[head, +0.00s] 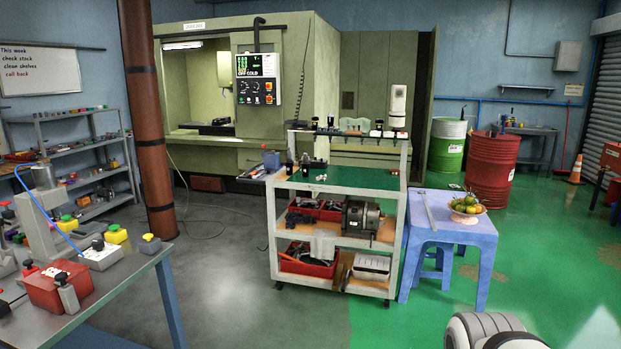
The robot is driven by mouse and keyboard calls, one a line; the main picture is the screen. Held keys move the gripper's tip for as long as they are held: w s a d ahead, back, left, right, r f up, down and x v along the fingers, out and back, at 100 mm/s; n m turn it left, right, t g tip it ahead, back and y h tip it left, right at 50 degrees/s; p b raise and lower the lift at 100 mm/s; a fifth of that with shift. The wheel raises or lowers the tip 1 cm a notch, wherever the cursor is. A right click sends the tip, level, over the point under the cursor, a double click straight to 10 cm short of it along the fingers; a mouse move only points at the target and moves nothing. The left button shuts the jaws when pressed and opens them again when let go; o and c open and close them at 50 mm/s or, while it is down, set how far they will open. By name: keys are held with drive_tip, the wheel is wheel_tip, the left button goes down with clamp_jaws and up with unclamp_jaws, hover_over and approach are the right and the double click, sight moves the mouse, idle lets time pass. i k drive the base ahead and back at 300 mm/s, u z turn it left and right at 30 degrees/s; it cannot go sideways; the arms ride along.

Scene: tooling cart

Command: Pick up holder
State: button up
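A tooling cart (398,205) stands in the middle of the head view. Several small dark and silver pieces (306,163) that look like tool holders stand at the left of its green top. More holder-like pieces (377,129) sit along the raised rack at its back. They are too small to tell apart, so I cannot tell which one is the holder. A white and grey rounded part at the bottom right edge looks like part of my arm, well in front of the cart. My gripper's fingers are not in view.
A blue table (452,232) with a fruit bowl (466,212) stands right of the cart. A workbench (125,270) is at the near left, beside a brown column (147,120). Red (493,172) and green (446,146) drums stand behind. The floor before the cart is clear.

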sight(305, 164)
drive_tip(key=z, duration=0.35)
drive_tip(key=k, duration=0.25)
drive_tip(key=u, duration=1.2)
drive_tip(key=i, duration=2.55)
drive_tip(key=z, duration=0.65)
drive_tip(key=k, duration=0.9)
drive_tip(key=z, duration=0.15)
drive_tip(key=i, duration=0.9)
drive_tip(key=u, duration=0.1)
